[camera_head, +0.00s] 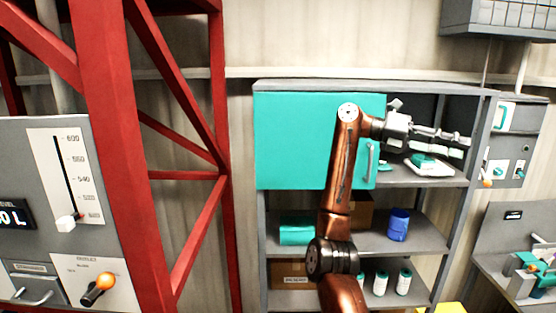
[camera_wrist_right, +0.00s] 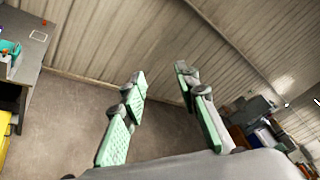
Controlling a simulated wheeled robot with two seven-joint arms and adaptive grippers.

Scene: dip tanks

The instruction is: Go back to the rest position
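My right gripper (camera_head: 461,147) is at the upper right of the head view, with its arm raised in front of a grey shelf unit. Its fingers point right, in front of the upper shelf opening. In the right wrist view the two green-padded fingers (camera_wrist_right: 161,78) stand well apart with nothing between them. The gripper is open and empty. My left gripper is in neither view.
The grey shelf unit (camera_head: 262,222) has a teal door panel (camera_head: 290,140) with a handle. A white-and-teal device (camera_head: 432,168), blue jar (camera_head: 398,224) and bottles stand on its shelves. A red steel frame (camera_head: 105,130) and grey control panel are left; a grey bench (camera_head: 510,222) is right.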

